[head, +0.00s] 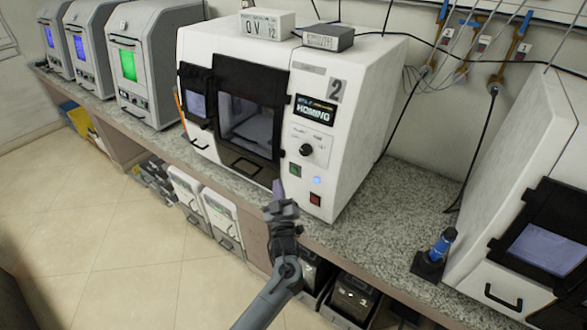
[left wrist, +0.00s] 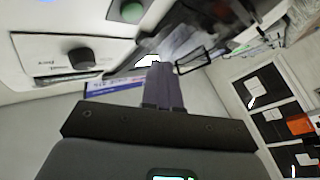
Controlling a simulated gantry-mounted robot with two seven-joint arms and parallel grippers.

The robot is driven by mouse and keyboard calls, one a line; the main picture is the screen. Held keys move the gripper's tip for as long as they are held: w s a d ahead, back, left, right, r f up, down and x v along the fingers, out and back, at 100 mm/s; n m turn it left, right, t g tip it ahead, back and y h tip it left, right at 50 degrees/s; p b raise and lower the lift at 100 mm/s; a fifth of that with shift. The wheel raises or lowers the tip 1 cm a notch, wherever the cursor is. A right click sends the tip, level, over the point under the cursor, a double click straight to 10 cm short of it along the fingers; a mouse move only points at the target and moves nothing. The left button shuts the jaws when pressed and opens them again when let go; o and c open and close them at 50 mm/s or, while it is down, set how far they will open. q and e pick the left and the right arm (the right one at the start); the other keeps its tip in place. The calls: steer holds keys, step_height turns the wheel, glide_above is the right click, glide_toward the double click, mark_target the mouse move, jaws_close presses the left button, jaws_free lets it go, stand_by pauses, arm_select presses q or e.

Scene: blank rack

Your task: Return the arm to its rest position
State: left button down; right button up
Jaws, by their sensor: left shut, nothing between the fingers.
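My left gripper (head: 279,190) reaches up from the lower middle of the head view, in front of the white machine (head: 352,120) marked 2. Its fingers are together and hold nothing. In the left wrist view the closed fingers (left wrist: 160,85) point away from the camera, with a dark knob (left wrist: 81,58) and a green button (left wrist: 131,11) on a white panel beyond them. In the head view the fingertips are just below and left of the green button (head: 295,170); I cannot tell if they touch the machine. My right gripper is not in view.
The machine's display (head: 315,110) reads HOMING. A blue-topped item (head: 436,252) stands near the counter's front edge. Bins (head: 352,298) sit below; the floor (head: 130,240) at left is open.

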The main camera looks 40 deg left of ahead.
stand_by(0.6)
arm_select(q)
steer(key=s+d+f+m+h, duration=0.2)
steer(key=s+f+m+h, duration=0.3)
steer(key=s+f, duration=1)
steer(key=s+d+r+m+g+h, duration=0.3)
steer(key=s+d+m+g+h, duration=0.75)
steer(key=s+d, duration=0.85)
step_height(320, 180, up, 32)
steer(key=s+a+g+p, duration=0.1)
steer(key=s+a+p, duration=0.1)
steer(key=p, duration=3)
steer(key=shift+s+a+y, duration=0.15)
steer(key=shift+s+y, duration=0.25)
steer(key=shift+y, duration=0.05)
